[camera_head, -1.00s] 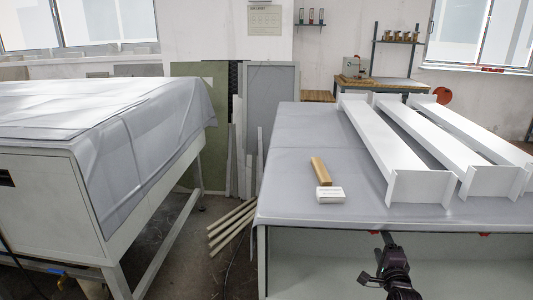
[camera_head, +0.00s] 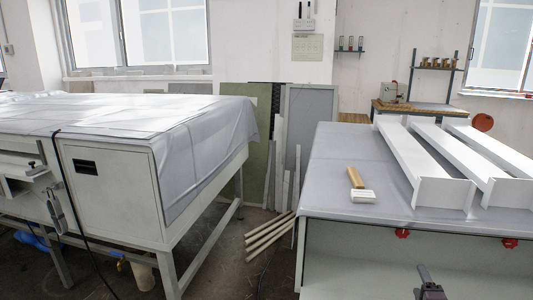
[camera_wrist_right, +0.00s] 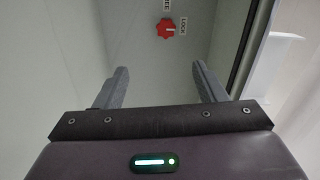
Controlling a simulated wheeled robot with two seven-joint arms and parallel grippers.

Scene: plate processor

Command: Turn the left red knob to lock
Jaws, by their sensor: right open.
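The left red knob (camera_head: 402,233) is on the front panel of the right-hand table, just under the tabletop edge. A second red knob (camera_head: 510,243) is further right on the same panel. My right gripper (camera_head: 428,277) is below and slightly right of the left knob in the head view, partly cut off by the bottom edge. In the right wrist view a red knob (camera_wrist_right: 166,28) with a white pointer lies beyond the fingers, beside a "LOCK" label (camera_wrist_right: 184,28). There my right gripper (camera_wrist_right: 160,70) is open and empty, apart from the knob. My left gripper is not in view.
A wooden-handled tool (camera_head: 356,178) and a small white block (camera_head: 362,196) lie on the grey-covered table (camera_head: 335,155). White beams (camera_head: 430,170) lie at its right. A covered cabinet (camera_head: 115,190) stands left. Rods (camera_head: 268,232) lie on the floor between.

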